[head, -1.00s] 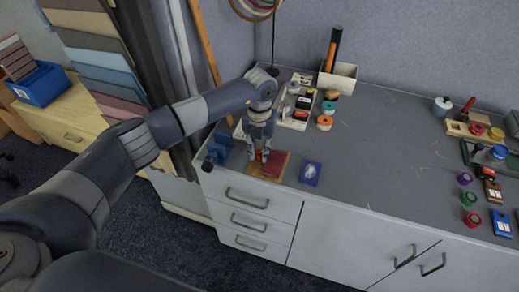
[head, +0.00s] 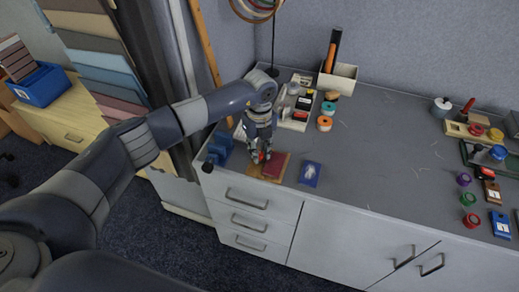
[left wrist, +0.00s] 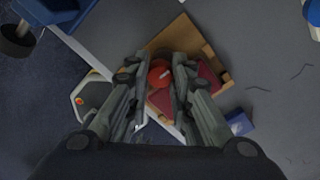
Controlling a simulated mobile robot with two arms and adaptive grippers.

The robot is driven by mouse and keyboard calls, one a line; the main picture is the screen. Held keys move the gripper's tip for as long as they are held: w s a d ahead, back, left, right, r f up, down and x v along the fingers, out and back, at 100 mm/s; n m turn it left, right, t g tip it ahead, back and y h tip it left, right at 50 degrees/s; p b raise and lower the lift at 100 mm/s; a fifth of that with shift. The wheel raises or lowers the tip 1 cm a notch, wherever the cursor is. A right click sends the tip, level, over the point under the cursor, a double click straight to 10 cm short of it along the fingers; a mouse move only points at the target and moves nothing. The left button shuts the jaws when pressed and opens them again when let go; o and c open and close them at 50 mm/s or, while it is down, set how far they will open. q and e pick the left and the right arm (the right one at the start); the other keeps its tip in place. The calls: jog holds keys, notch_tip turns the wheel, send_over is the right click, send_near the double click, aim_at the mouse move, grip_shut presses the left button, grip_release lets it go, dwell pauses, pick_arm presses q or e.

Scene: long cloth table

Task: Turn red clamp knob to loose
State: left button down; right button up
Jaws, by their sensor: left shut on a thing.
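The red clamp knob (left wrist: 160,73) shows in the left wrist view between the fingers of my left gripper (left wrist: 162,70), with a pale mark on its face. The gripper is shut on it from above. In the head view my left gripper (head: 259,157) points down at the knob (head: 262,155), which the fingers partly hide. The knob is at a wooden board (left wrist: 185,35) with a dark red block (left wrist: 198,88) on it; this board (head: 257,171) lies near the table's front left corner. My right gripper is not in view.
A blue block-like thing (head: 219,149) stands just left of the board, and a blue packet (head: 310,174) lies to its right. A tray of small items (head: 297,101) and spools (head: 325,123) sit behind. The middle of the table is clear.

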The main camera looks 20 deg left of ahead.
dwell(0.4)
pick_arm(q)
jog(key=c, duration=1.4)
grip_release()
notch_tip(320, 180, up, 12)
